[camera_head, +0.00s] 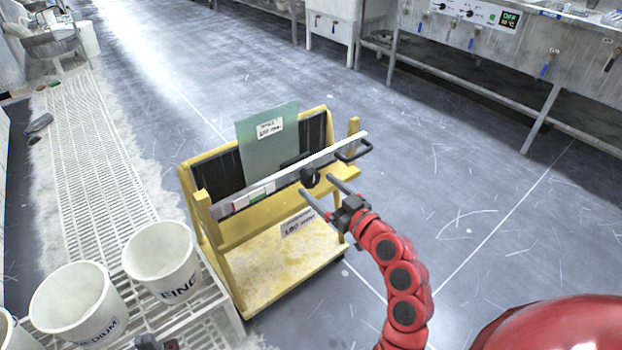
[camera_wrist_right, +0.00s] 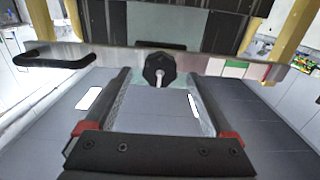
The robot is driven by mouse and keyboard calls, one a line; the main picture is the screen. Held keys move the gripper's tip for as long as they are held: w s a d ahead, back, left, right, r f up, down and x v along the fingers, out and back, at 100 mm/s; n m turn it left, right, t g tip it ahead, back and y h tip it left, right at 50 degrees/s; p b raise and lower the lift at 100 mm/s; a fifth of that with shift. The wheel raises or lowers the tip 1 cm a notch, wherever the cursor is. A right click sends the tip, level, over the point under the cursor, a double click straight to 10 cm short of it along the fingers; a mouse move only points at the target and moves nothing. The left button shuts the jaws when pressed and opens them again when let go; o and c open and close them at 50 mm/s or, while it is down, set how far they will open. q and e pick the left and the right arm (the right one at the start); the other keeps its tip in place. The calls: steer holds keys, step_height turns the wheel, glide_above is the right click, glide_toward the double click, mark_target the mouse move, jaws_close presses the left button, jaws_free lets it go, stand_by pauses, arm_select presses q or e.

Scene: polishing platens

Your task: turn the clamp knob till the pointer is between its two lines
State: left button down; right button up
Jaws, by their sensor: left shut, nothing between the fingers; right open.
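The black clamp knob (camera_head: 310,177) sits on the front of a pale clamp bar (camera_head: 335,150) across the yellow stand. In the right wrist view the knob (camera_wrist_right: 158,66) is dark and faceted, with a light stem-like part pointing down. A small white, green and pink scale (camera_wrist_right: 235,68) is on the bar beside it; its lines and any pointer are too small to read. My right gripper (camera_head: 316,186) is open before the knob, its fingers (camera_wrist_right: 159,76) on either side of it, apparently not touching. My left gripper (camera_head: 155,343) barely shows at the bottom edge, shut and empty.
The yellow stand (camera_head: 270,280) holds a greenish plate (camera_head: 270,145) behind the bar. A black handle (camera_head: 354,152) juts from the bar's right end. White buckets (camera_head: 160,260) stand on a grating at the left. Floor right of the stand is clear.

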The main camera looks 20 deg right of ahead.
mark_target(314, 181)
steer(key=shift+x, duration=2.1)
steer(key=c, duration=1.3)
